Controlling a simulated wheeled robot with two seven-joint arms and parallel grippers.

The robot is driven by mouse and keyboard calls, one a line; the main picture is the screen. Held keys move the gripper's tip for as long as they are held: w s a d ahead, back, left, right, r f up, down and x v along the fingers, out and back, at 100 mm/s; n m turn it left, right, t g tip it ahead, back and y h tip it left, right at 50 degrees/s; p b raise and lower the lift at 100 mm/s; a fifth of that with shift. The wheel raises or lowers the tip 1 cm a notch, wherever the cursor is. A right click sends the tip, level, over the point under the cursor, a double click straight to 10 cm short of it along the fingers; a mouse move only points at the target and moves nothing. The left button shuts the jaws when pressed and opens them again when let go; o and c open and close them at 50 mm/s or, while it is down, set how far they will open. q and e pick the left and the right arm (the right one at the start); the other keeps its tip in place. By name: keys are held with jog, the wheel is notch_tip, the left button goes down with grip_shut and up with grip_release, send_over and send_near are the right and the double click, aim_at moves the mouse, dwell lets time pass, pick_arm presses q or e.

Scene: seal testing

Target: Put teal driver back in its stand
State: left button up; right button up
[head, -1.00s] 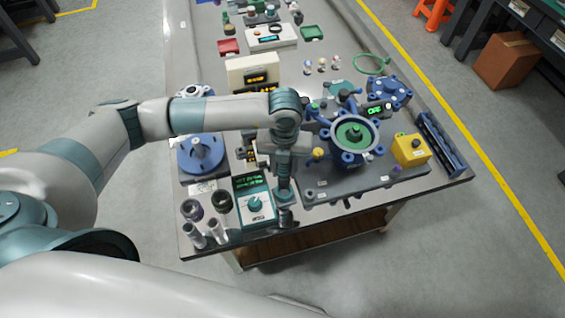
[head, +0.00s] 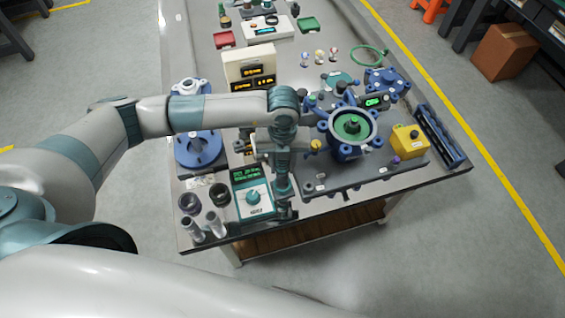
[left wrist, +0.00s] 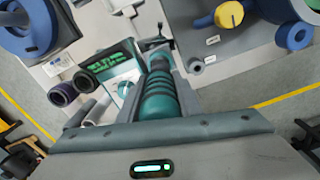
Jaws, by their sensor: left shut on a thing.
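The teal driver (left wrist: 158,98) is in my left gripper (head: 283,184), which is shut on its ribbed teal handle. In the left wrist view the handle runs away from the gripper towards a small dark bracket (left wrist: 154,43) beside the teal-framed meter, which looks like the stand. I cannot tell whether the driver's shaft sits in it or is only above it. In the head view the gripper is over the table's front part, just right of the meter, and hides most of the driver and bracket. My right gripper is not in view.
The teal-framed meter (head: 252,192) stands close on the left, with dark rings (head: 219,193) and grey tubes (head: 216,223) beyond it. A blue pump housing (head: 352,127) with a green centre and a yellow box (head: 409,139) are on the right. The table's front edge is near.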

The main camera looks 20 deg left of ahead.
pick_arm(q)
jog(key=shift+f+b, duration=0.7)
jog(key=shift+f, duration=0.65)
jog(key=shift+f+b, duration=0.4)
jog(key=shift+f, duration=0.05)
jog(key=o, duration=1.3)
jog(key=shift+r, duration=0.1)
jog(key=shift+c, duration=0.2)
jog(key=shift+r, duration=0.1)
jog(key=shift+r+p, duration=1.65)
jog(key=shift+r, duration=0.75)
